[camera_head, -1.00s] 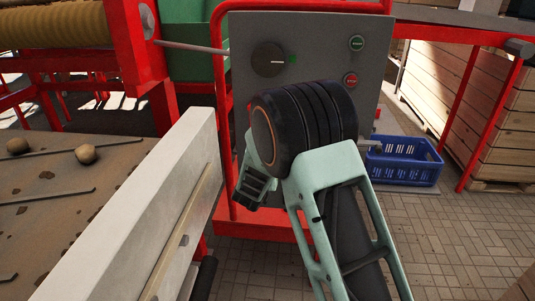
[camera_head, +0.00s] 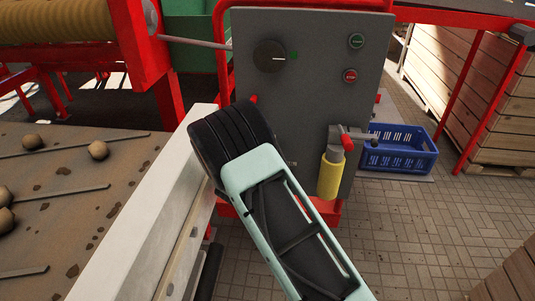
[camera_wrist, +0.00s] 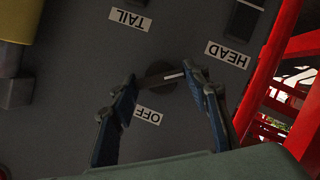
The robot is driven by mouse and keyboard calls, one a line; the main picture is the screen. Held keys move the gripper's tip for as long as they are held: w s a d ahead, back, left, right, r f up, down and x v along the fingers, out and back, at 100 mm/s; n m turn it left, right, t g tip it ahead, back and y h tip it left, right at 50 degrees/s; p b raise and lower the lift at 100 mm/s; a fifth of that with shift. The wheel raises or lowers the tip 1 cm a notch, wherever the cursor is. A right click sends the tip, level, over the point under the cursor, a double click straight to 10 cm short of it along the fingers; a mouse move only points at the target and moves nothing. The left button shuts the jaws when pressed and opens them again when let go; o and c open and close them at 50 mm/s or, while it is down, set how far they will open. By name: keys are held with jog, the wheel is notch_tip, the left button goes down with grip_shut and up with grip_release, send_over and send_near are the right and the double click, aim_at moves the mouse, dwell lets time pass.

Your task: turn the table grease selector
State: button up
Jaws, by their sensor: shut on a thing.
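The grease selector (camera_wrist: 155,82) is a dark round knob with a bar handle and a white pointer line, seen in the wrist view. Labels TAIL (camera_wrist: 129,19), HEAD (camera_wrist: 228,54) and OFF (camera_wrist: 148,115) stand around it, upside down in that view. My gripper (camera_wrist: 160,83) is shut on the selector, one finger at each end of the bar. In the head view my arm hides both fingers and selector.
A pale conveyor wall (camera_head: 150,215) is close on the left.

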dwell(0.3)
jog(key=o, duration=1.2)
jog(key=shift+c, duration=0.2)
jog(key=v, duration=0.7)
jog(key=shift+s, duration=0.2)
jog(key=shift+r, duration=0.15)
